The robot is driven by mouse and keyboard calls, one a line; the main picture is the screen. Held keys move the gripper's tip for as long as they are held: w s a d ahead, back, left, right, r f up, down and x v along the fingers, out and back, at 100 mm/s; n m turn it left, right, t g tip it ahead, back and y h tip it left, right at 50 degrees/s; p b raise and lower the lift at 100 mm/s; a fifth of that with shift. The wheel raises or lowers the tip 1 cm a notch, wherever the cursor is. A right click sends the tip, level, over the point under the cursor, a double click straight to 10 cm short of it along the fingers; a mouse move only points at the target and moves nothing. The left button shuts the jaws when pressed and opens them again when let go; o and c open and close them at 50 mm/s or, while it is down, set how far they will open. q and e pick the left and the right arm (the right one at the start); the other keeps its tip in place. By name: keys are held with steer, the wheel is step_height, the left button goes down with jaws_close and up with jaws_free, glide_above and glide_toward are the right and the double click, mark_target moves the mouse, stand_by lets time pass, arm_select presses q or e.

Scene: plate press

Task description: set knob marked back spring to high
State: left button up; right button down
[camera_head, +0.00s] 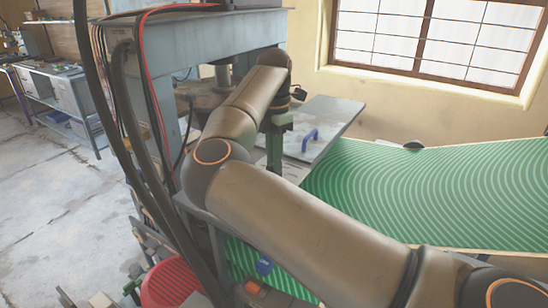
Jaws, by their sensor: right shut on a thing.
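My right arm comes in from the lower right, bends at the elbow and reaches up to the press (195,40). My right gripper (281,104) is at its far end, small and dark, beside the press, just above an upright green post (275,145). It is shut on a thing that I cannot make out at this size. No knob with the marking back spring or high is readable in this view. My left gripper is not in view.
A grey plate (325,125) with a blue handle (310,140) lies right of the post. A green striped surface (430,190) fills the right. A red round thing (170,284) and dark cables (120,110) are at the left. Open floor (45,200) lies further left.

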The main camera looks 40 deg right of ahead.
steer(key=m, duration=0.3)
steer(key=shift+r+m, duration=0.1)
steer(key=shift+m, duration=0.2)
steer(key=shift+m+p, duration=0.3)
steer(key=shift+m, duration=1.7)
steer(key=c, duration=0.9)
jaws_free()
steer(key=shift+o, duration=0.2)
step_height(320, 180, up, 12)
steer(key=shift+r, duration=0.25)
steer(key=shift+s+f, duration=0.1)
steer(key=shift+f, duration=0.05)
